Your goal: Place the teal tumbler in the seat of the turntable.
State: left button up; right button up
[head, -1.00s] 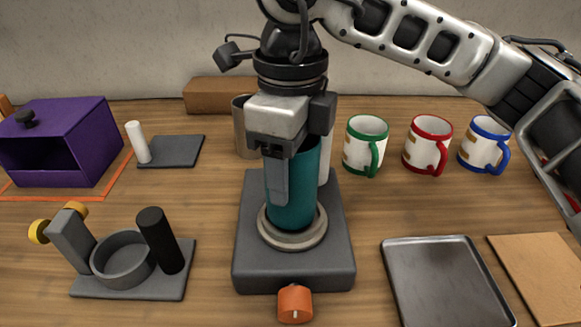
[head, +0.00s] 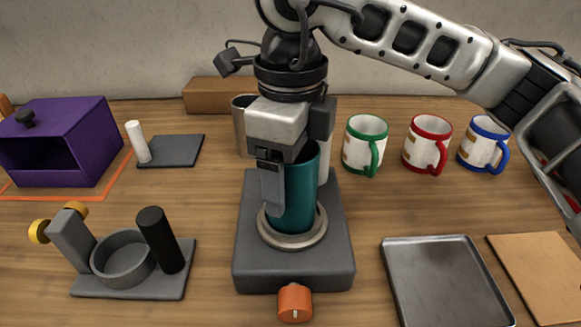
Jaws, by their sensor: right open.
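The teal tumbler (head: 297,193) stands upright in the ring-shaped seat (head: 292,240) of the turntable (head: 338,262), a dark grey block with an orange knob (head: 295,302) at its front. My right gripper (head: 278,190) is open at the tumbler, with one finger in front of its left side. The gripper body hides part of the tumbler's rim. My left gripper is not in view.
Green (head: 360,145), red (head: 424,145) and blue (head: 480,143) handled mugs stand to the right. A metal tray (head: 440,285) lies front right. A grey fixture (head: 130,287) and purple box (head: 75,140) are left.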

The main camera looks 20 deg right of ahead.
notch_tip(320, 180, up, 12)
jog(key=shift+f+p, duration=0.2)
jog(key=shift+p, duration=0.15)
